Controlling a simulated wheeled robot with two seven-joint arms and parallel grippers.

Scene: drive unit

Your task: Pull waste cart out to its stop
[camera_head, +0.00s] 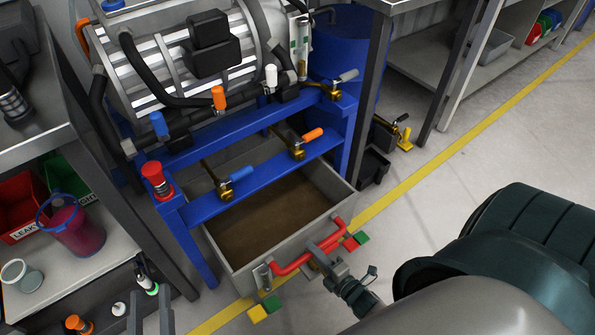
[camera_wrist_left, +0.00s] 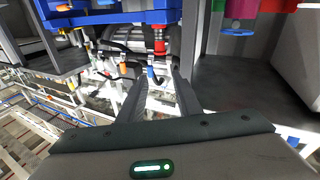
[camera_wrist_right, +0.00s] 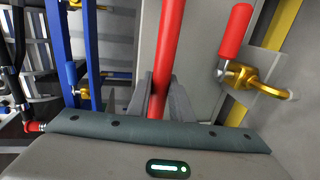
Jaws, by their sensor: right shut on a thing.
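The waste cart (camera_head: 225,255) is a grey open box with a brown inside. Its front part extends from under the blue frame (camera_head: 265,175); its back is hidden beneath the frame. A red bar handle (camera_head: 290,265) runs along its front rim. My right gripper (camera_head: 325,258) is at this handle. In the right wrist view, its fingers (camera_wrist_right: 161,98) are closed on either side of the red bar (camera_wrist_right: 165,45). My left gripper (camera_wrist_left: 160,98) shows in the left wrist view, its fingers apart with nothing between them, facing the frame and its red knob (camera_wrist_left: 159,47).
Valves with blue, orange and white levers line the frame, beside a red knob (camera_head: 156,178). A shelf at left holds a pink bucket (camera_head: 70,225) and a red bin (camera_head: 22,205). Coloured squares (camera_head: 265,306) lie by the cart's front corners.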

